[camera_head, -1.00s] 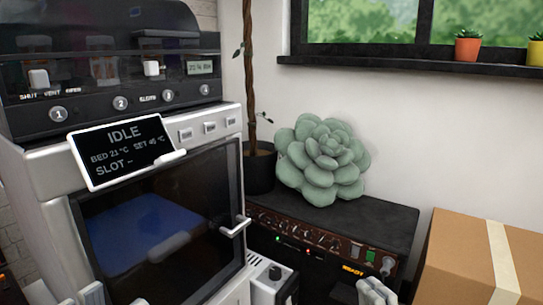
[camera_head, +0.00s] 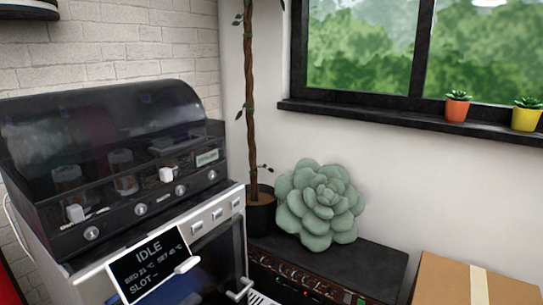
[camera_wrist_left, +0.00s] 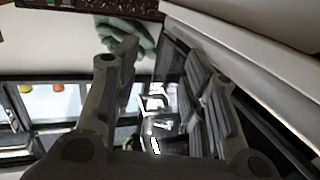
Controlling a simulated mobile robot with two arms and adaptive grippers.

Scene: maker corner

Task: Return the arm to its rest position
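My left gripper (camera_wrist_left: 162,58) shows only in the left wrist view. Its two grey fingers are spread apart with nothing between them. A dark, shiny surface with bright reflections lies beyond the fingers, and a pale green shape that looks like the succulent shows past the left finger. Neither my left nor my right gripper shows in the head view. My right gripper is in none of the current views.
The white printer-like machine (camera_head: 222,212) stands at left with a tilted screen (camera_head: 150,264) reading IDLE. A large succulent (camera_head: 318,205) sits on a black amplifier-like box (camera_head: 365,268). A cardboard box (camera_head: 440,285) is at lower right. Small pots (camera_head: 457,110) line the windowsill (camera_head: 400,119).

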